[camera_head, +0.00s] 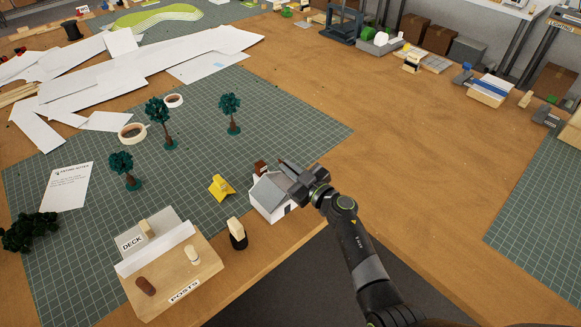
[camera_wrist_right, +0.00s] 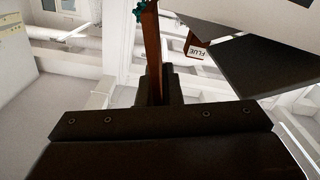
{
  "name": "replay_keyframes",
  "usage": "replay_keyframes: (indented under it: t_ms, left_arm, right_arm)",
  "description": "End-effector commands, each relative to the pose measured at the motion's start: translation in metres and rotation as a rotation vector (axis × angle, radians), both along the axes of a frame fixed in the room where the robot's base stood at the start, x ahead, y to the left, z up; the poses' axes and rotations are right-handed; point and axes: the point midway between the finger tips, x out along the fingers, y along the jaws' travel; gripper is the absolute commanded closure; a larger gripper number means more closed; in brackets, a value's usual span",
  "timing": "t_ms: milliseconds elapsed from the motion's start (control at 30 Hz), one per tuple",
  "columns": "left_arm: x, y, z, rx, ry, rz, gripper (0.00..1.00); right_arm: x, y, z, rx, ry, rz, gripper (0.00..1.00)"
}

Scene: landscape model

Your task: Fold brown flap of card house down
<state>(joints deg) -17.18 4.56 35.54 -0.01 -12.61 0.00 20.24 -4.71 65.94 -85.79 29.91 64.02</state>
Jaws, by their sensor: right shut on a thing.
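The card house (camera_head: 272,197) has white walls and a grey roof. It stands near the front edge of the green cutting mat. My right gripper (camera_head: 286,168) is at its upper right side, partly over the roof. In the right wrist view a thin brown flap (camera_wrist_right: 152,45) runs upright into my right gripper (camera_wrist_right: 157,90), which is shut on it. A small brown piece (camera_head: 261,168) shows behind the roof. A brown part labelled FLUE (camera_wrist_right: 196,48) hangs beside the flap in the wrist view. My arm hides part of the house. My left gripper is not in view.
A yellow card piece (camera_head: 221,187) and a dark-based peg (camera_head: 237,234) stand left of the house. A wooden block labelled POSTS (camera_head: 180,270) is at the front. Model trees (camera_head: 231,112) stand behind.

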Motion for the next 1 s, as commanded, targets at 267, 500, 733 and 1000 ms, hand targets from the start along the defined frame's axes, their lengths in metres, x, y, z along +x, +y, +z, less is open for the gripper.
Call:
replay_keyframes:
  t_ms: [267,500,733,1000]
  left_arm:
    - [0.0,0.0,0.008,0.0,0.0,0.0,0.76]
    - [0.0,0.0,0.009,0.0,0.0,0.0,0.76]
    - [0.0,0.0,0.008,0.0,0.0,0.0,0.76]
    - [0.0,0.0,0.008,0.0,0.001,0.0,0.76]
  right_arm:
    - [-0.008,0.01,-0.005,-0.156,-0.112,-0.001,1.0]
    - [-0.014,0.019,-0.012,-0.298,-0.217,-0.001,1.0]
    - [-0.017,0.022,-0.015,-0.364,-0.265,0.0,1.0]
    - [-0.017,0.022,-0.015,-0.366,-0.267,-0.001,1.0]
